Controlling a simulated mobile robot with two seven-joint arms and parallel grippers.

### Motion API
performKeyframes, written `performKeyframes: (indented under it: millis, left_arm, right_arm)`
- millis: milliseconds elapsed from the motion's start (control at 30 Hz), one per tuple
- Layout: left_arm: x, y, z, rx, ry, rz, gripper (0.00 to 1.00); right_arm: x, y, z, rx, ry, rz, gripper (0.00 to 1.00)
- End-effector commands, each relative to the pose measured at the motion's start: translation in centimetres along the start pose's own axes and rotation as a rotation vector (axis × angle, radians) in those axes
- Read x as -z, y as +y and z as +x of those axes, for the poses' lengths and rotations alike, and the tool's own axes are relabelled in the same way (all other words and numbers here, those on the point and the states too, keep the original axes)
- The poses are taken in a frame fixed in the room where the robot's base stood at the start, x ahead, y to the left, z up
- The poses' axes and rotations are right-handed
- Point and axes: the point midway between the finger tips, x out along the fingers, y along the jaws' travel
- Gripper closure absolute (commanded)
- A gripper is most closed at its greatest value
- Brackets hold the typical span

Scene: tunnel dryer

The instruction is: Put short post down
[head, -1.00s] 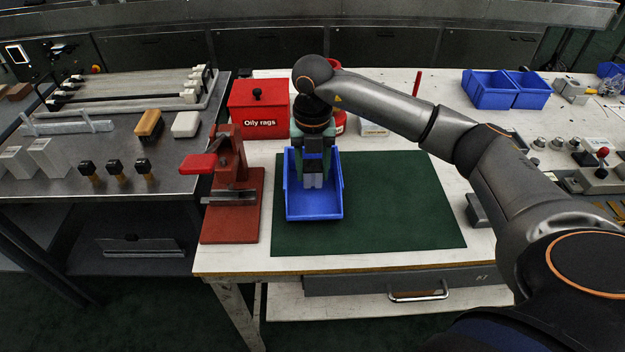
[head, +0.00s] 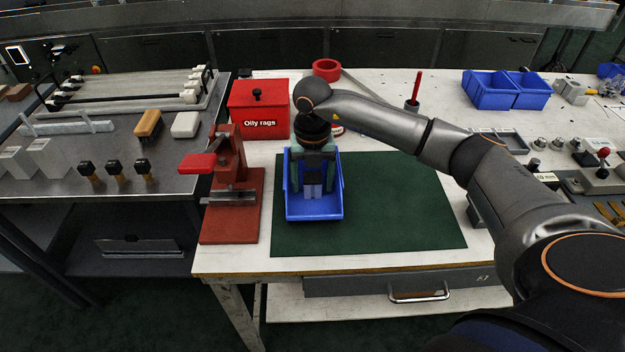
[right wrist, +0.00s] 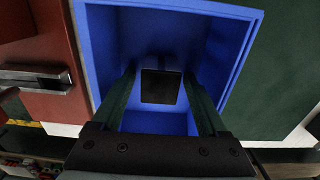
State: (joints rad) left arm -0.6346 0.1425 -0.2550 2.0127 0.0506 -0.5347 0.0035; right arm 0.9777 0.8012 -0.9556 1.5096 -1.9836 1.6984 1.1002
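The short post (head: 313,191) stands in the blue bin (head: 314,214), pale grey on its side in the head view. In the right wrist view its dark square top (right wrist: 160,87) shows inside the bin (right wrist: 104,55). My right gripper (head: 313,174) points down into the bin, its fingers on either side of the post. In the right wrist view (right wrist: 160,90) narrow gaps show between the fingers and the post, so it looks open around it. The post's foot is hard to make out. My left gripper is not in view.
The bin stands on a green mat (head: 400,205), clear to the right. A red press-like fixture (head: 232,205) stands close to the left. A red oily-rags box (head: 258,108) is behind, with a red ring (head: 326,66). Twin blue bins (head: 505,92) stand back right.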

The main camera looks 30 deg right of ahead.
Motion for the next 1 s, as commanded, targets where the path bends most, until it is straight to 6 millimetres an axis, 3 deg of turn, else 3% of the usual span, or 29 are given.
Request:
performKeyframes:
  millis: [367,800,1000]
  left_arm:
    - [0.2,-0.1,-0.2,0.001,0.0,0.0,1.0]
    - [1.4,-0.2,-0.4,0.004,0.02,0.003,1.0]
    - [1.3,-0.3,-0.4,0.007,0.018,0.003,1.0]
  right_arm:
    - [-0.1,0.0,-0.9,-0.001,-0.002,0.001,0.21]
    - [-0.1,0.1,-9.7,-0.003,-0.004,0.001,0.21]
    - [0.0,0.0,-11.9,-0.001,0.0,0.0,0.21]
